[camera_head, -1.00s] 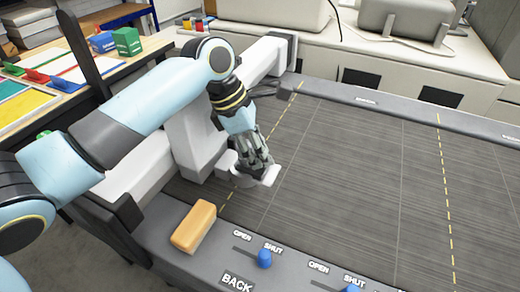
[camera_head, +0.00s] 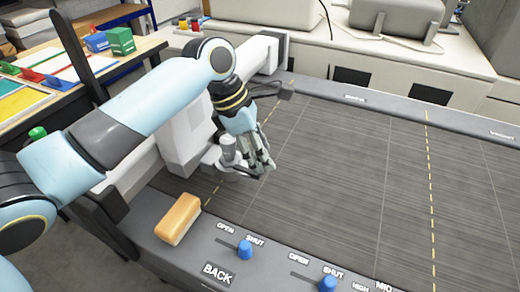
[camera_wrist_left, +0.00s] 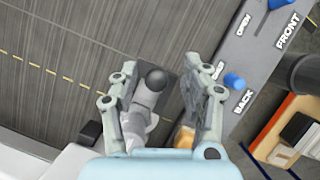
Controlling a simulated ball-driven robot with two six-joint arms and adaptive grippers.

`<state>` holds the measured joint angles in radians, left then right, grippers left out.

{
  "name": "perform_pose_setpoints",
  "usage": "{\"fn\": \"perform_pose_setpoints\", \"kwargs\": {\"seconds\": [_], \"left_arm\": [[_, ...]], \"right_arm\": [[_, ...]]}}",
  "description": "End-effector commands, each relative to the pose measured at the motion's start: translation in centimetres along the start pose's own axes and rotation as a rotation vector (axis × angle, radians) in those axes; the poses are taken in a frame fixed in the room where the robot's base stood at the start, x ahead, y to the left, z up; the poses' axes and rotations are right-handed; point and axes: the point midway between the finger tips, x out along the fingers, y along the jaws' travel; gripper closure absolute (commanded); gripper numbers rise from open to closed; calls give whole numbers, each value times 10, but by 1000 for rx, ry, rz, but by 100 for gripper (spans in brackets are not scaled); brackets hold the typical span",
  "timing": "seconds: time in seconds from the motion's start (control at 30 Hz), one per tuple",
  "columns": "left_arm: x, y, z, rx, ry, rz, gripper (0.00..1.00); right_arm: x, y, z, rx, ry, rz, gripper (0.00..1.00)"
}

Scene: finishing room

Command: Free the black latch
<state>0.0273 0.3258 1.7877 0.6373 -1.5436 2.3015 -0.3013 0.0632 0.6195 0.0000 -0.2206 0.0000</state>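My left gripper (camera_head: 258,160) points down over the dark bed, beside the white gantry (camera_head: 190,145). It also shows in the left wrist view (camera_wrist_left: 160,100), its two fingers spread apart. A grey cylindrical part with a dark round end (camera_wrist_left: 155,79) lies between the fingers in that picture; I cannot tell whether they touch it. This grey part (camera_head: 228,150) stands at the gantry's near side in the head view. My right gripper is out of view.
An orange-and-cream block (camera_head: 178,220) sits on the grey front rail, near blue switches (camera_head: 245,250) marked OPEN and SHUT. The dark bed (camera_head: 340,180) is clear to the right. A table with coloured trays (camera_head: 25,105) stands at left.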

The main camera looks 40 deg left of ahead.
Motion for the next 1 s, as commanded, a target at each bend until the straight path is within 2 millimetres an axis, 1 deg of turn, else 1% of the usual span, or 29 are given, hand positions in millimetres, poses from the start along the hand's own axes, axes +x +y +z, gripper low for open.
{"fn": "perform_pose_setpoints", "kwargs": {"seconds": [0.2, 0.27, 0.33, 0.47, 0.6, 0.7, 0.83, 1.0], "left_arm": [[-1, 1, -1, 0, 3, 2, 53], [-4, 1, -1, 1, 3, 3, 53], [-11, 2, -1, 2, 3, 5, 53], [-35, 2, -1, 5, 6, 7, 53], [-68, 2, -1, 6, 7, 7, 53], [-89, 1, 0, 5, 6, 6, 53], [-108, 1, 0, 4, 4, 5, 53], [-119, 0, 1, 2, 3, 2, 53]], "right_arm": [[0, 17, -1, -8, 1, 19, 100], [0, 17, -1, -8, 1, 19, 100], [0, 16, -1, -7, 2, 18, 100], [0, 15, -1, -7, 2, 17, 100], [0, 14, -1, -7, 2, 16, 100], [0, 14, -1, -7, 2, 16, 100], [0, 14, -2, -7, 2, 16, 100], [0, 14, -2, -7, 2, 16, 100]]}}
